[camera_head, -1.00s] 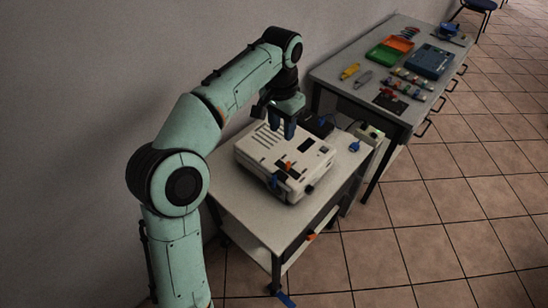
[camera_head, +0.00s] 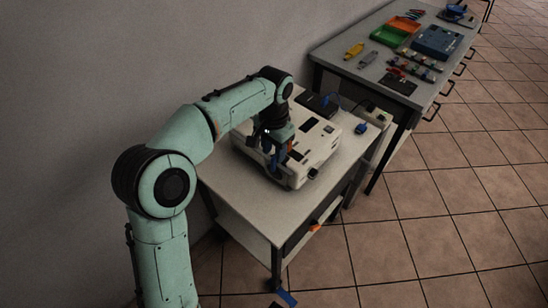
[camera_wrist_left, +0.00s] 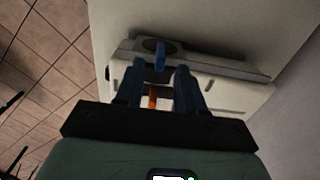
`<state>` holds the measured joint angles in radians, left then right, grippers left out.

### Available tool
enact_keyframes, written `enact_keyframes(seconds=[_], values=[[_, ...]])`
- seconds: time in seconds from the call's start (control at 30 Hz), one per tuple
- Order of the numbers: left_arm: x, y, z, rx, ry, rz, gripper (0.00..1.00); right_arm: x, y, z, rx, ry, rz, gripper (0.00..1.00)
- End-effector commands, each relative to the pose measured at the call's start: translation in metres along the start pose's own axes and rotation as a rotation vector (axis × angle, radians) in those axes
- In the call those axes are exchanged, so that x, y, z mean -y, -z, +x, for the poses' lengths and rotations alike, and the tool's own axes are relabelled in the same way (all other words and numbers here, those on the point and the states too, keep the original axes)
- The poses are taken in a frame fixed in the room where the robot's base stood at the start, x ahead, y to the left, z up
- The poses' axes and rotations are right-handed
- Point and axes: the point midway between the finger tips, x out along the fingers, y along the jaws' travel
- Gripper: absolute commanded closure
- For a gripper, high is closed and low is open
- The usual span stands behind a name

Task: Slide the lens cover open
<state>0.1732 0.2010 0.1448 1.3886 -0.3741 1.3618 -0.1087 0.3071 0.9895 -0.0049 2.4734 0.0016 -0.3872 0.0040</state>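The white projector-like device (camera_head: 318,150) sits on a small grey table. In the left wrist view its edge face (camera_wrist_left: 215,68) shows a dark round lens area (camera_wrist_left: 150,45) with an upright blue tab (camera_wrist_left: 160,56), probably of the lens cover. My left gripper (camera_head: 272,160) is low at the device's front left side. In the left wrist view its two blue fingers (camera_wrist_left: 158,75) are apart, with the tab lined up between their tips; contact is not visible. An orange piece (camera_wrist_left: 153,97) shows between the fingers. In the head view my gripper hides the tab. My right gripper is not clearly identifiable.
A black box (camera_head: 316,104) and a blue connector (camera_head: 361,128) lie behind the device. A longer bench (camera_head: 345,62) with trays and tools stands at the back right. A wall is on the left. A blue piece (camera_head: 287,297) shows at the bottom edge.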

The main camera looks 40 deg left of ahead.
Motion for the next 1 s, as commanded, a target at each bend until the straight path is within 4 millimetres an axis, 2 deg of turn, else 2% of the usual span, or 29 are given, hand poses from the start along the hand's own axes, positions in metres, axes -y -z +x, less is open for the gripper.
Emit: enact_keyframes(seconds=[0.03,0.2,0.53,0.57,0.6,0.67,0.7,1.0], values=[[0.0,0.0,0.009,0.002,0.0,0.0,0.62,-0.001,0.001,0.002,-0.002,0.0,0.0,0.53],[0.0,0.0,0.024,0.0,0.0,0.0,0.62,-0.001,0.002,0.004,-0.006,0.002,-0.001,0.53],[0.0,0.0,0.027,-0.001,0.0,0.0,0.62,0.0,0.003,0.004,-0.008,0.002,-0.001,0.53],[0.0,0.0,0.027,-0.001,0.0,0.0,0.65,0.0,0.003,0.004,-0.008,0.002,-0.001,0.53],[0.0,0.0,0.027,-0.001,0.0,0.0,0.78,0.0,0.003,0.004,-0.008,0.002,-0.001,0.53],[0.0,0.0,0.027,-0.001,0.0,0.0,0.97,0.0,0.003,0.004,-0.008,0.002,-0.001,0.53],[0.0,0.0,0.027,-0.001,0.0,0.0,1.0,0.0,0.003,0.004,-0.008,0.002,-0.001,0.53],[0.0,0.0,0.027,-0.001,0.0,0.0,1.0,0.0,0.003,0.004,-0.008,0.002,-0.001,0.53]])
